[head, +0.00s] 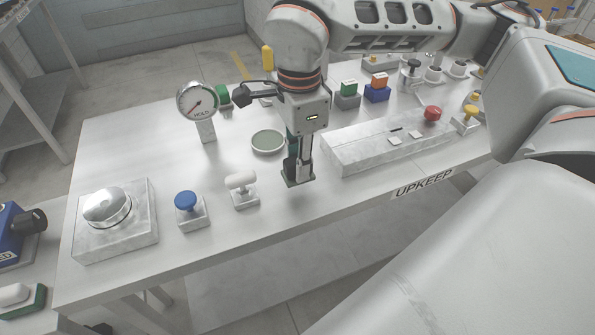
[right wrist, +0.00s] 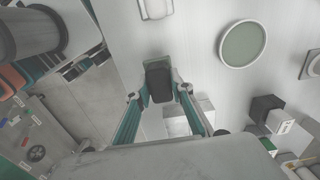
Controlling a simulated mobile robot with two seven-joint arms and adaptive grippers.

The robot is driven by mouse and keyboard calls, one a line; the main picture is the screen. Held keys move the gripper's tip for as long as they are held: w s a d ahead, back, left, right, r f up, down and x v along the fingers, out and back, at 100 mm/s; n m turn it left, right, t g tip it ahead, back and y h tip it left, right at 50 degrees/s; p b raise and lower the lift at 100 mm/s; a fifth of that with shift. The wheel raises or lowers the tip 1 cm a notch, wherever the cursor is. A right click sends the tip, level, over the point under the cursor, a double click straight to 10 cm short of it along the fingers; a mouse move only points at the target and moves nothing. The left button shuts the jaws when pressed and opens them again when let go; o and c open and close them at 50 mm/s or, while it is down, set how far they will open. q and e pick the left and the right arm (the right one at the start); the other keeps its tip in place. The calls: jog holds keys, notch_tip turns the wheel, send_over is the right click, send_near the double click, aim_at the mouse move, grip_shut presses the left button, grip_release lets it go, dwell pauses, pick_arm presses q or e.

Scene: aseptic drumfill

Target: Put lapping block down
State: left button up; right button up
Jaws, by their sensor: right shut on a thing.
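My right gripper (head: 299,176) points down over the front part of the white table (head: 255,215). It is shut on a small dark block, the lapping block (head: 296,182). In the right wrist view the block (right wrist: 159,84) sits between the fingertips (right wrist: 160,92), with its dark top showing. A round grey-green plate with a pale rim (head: 268,142) lies to the left of and behind the block; it also shows in the right wrist view (right wrist: 243,44). I cannot tell whether the block touches the table. My left gripper is not in view.
A white T-handled piece (head: 241,187) and a blue knob (head: 187,207) stand left of the gripper. A long pale block (head: 385,145) lies to the right. The table edge marked UPKEEP (head: 424,184) is close in front.

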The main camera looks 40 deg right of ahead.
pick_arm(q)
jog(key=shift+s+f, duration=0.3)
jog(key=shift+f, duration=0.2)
pick_arm(e)
jog(key=shift+f, duration=1.5)
jog(key=shift+f, duration=0.2)
jog(key=o, duration=1.1)
jog(key=shift+c, duration=0.2)
jog(key=shift+r, duration=0.1)
